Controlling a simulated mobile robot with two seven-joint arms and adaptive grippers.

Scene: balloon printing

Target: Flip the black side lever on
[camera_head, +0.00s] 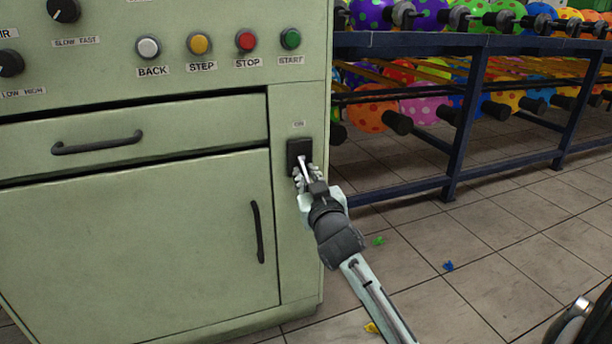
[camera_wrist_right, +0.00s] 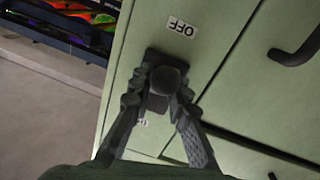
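My right gripper (camera_head: 304,172) is at this plate and hides part of the lever. In the right wrist view, the lever's round black knob (camera_wrist_right: 168,80) sits between the two fingers of the right gripper (camera_wrist_right: 161,88). The fingers converge closely on both sides of the knob and appear shut on it. An OFF label (camera_wrist_right: 183,27) shows beside the plate there. My left gripper is not in view.
The green cabinet has a drawer handle (camera_head: 97,145), a door handle (camera_head: 257,231) and a row of buttons above, including a green one (camera_head: 290,39). A blue rack (camera_head: 460,125) with colourful balloons stands to the right. Small scraps lie on the open tiled floor (camera_head: 480,235).

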